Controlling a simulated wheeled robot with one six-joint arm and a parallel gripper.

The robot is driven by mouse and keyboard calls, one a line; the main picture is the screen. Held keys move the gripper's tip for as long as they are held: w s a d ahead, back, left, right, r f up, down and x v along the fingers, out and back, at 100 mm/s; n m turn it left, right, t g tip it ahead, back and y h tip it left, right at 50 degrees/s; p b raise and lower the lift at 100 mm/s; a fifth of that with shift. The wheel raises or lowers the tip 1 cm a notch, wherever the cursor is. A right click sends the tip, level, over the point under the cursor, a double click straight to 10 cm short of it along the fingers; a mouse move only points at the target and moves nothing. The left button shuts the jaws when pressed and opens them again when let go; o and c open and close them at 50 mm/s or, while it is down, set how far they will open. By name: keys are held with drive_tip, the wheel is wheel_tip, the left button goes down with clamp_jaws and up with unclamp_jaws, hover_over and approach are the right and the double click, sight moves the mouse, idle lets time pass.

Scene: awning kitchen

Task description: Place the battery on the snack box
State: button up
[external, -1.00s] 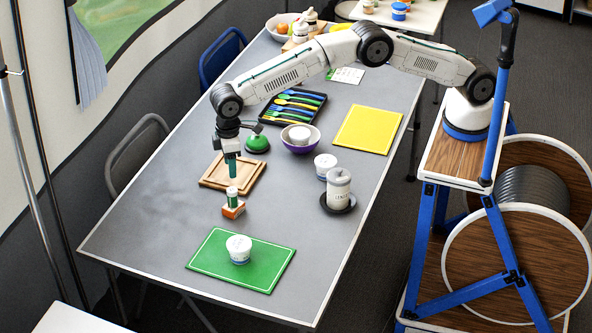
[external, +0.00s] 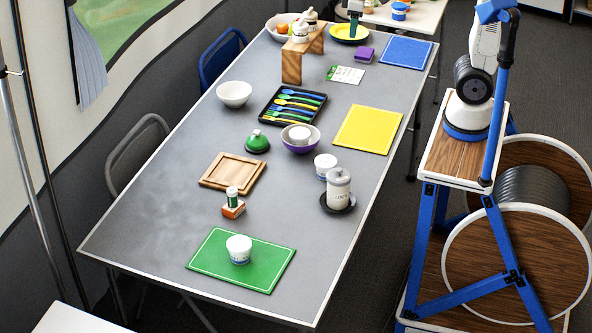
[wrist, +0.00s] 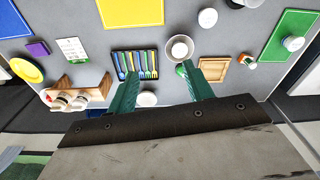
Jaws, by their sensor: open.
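The battery (external: 233,193), a small green and white cylinder, stands upright on the snack box (external: 233,210), a small orange and white box on the grey table. In the wrist view the snack box (wrist: 240,61) and battery (wrist: 250,66) show small at the right. My gripper (wrist: 160,70) is open, with nothing between its teal fingers. In the external view my gripper (external: 354,22) shows partly at the top edge, over the far end of the table, well away from the battery.
A wooden board (external: 222,186) lies just behind the snack box. A green mat (external: 210,262) with a white cup (external: 239,247) lies in front. A canister (external: 339,185), purple bowl (external: 300,147), cutlery tray (external: 267,111) and wooden stand (external: 291,66) occupy the table. The near left table area is clear.

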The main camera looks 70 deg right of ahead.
drive_tip(key=s+d+f, duration=0.2)
drive_tip(key=s+d, duration=0.1)
drive_tip(key=s, duration=0.3)
drive_tip(key=s+d+f+m, duration=0.1)
drive_tip(key=s+d+f, duration=0.1)
drive_tip(key=s, duration=0.5)
drive_tip(key=s+d+f+m, duration=0.1)
drive_tip(key=s+d+f, duration=0.2)
drive_tip(key=s, duration=0.4)
drive_tip(key=shift+d+f, duration=0.3)
drive_tip(key=shift+d, duration=0.05)
